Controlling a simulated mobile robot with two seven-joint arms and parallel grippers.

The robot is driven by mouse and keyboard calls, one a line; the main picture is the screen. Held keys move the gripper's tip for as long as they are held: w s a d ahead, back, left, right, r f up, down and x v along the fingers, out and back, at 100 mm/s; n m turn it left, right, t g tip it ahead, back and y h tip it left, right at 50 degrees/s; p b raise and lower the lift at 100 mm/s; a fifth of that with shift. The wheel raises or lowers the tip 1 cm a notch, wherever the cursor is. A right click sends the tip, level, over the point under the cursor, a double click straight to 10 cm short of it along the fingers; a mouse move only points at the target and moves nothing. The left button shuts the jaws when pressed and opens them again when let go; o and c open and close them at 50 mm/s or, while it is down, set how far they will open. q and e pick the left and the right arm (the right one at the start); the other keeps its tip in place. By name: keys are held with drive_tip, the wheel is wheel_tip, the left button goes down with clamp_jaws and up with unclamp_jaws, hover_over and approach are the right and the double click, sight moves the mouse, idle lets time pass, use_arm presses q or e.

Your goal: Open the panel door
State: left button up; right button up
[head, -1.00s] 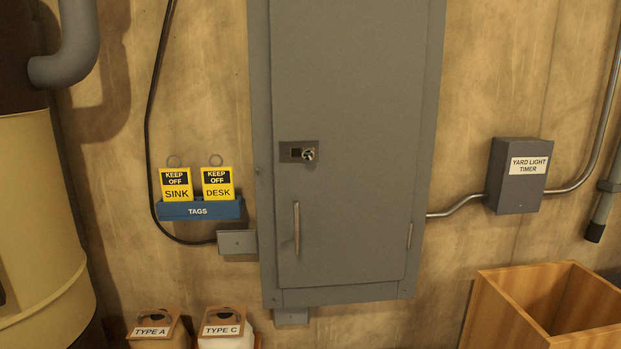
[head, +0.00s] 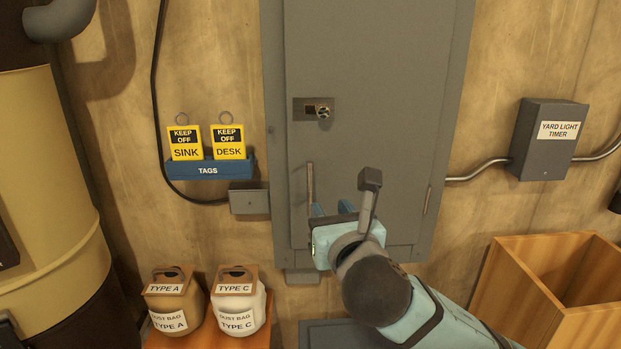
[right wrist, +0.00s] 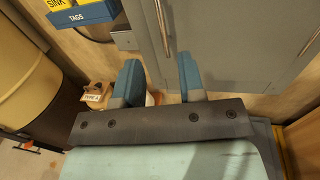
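The grey panel door (head: 375,110) is shut on the wall cabinet. A latch plate with a round knob (head: 324,112) sits at its upper left. A thin upright bar handle (head: 310,185) is on its lower left. The handle also shows in the right wrist view (right wrist: 163,28). My right gripper (head: 330,207) is open and empty in front of the door, close to the lower end of the handle. In the right wrist view its two blue fingers (right wrist: 158,72) are spread, with the handle ahead, roughly in line with the gap. My left gripper is not in view.
A blue rack of yellow tags (head: 207,168) hangs left of the cabinet. Two dust bags (head: 238,300) stand below it. A yellow drum (head: 45,180) is at far left. A yard light timer box (head: 547,140) and an open wooden crate (head: 520,285) are at right.

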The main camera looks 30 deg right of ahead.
sight(311, 179)
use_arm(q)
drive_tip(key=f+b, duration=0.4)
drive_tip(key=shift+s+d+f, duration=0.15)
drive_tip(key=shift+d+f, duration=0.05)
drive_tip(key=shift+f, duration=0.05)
use_arm(e)
drive_tip(key=p+x, duration=0.1)
drive_tip(key=x, duration=1.2)
drive_tip(key=shift+r, duration=0.1)
drive_tip(key=shift+w, duration=0.25)
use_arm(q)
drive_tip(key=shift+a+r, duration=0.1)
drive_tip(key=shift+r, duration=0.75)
use_arm(e)
drive_tip(key=shift+w+d, duration=0.1)
clamp_jaws()
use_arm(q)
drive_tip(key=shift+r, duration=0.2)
